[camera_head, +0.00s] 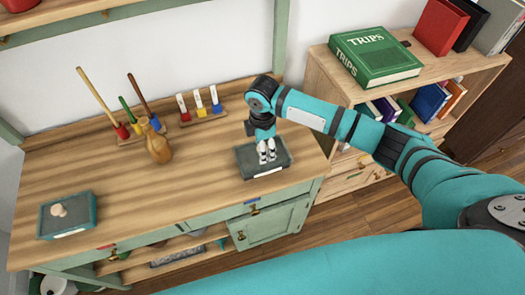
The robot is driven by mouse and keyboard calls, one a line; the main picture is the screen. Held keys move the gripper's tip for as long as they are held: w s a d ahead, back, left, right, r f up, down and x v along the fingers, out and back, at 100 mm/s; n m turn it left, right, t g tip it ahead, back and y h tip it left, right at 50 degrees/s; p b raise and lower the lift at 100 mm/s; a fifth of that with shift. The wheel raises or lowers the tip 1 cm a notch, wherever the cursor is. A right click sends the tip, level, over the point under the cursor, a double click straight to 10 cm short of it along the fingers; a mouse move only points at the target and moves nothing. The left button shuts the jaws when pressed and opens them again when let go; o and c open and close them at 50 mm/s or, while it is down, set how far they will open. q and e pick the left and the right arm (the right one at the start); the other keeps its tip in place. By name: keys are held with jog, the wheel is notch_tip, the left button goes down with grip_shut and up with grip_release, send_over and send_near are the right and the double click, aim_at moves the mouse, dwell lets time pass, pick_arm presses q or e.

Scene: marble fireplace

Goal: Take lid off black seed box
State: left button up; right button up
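A black box (247,165) with a white label on its front stands near the front right of the wooden worktop. My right gripper (267,152) points down over the middle of its top. Its pale fingertips are close together at or just above the lid; the gripper hides that part, so I cannot tell whether they hold a knob. A second dark box (52,222) with teal edges, a pale round knob (58,210) and a white label stands at the left front. My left gripper is not in view.
On the worktop (205,165) are a brown bottle-like figure (158,146), a rack of coloured-handled tools (130,128) and a small stand of coloured tags (200,105). A bookshelf (400,90) with a green book (375,57) stands at the right. The worktop between the boxes is clear.

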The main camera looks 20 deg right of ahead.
jog(key=shift+f, duration=0.35)
grip_shut()
jog(key=shift+r, duration=0.15)
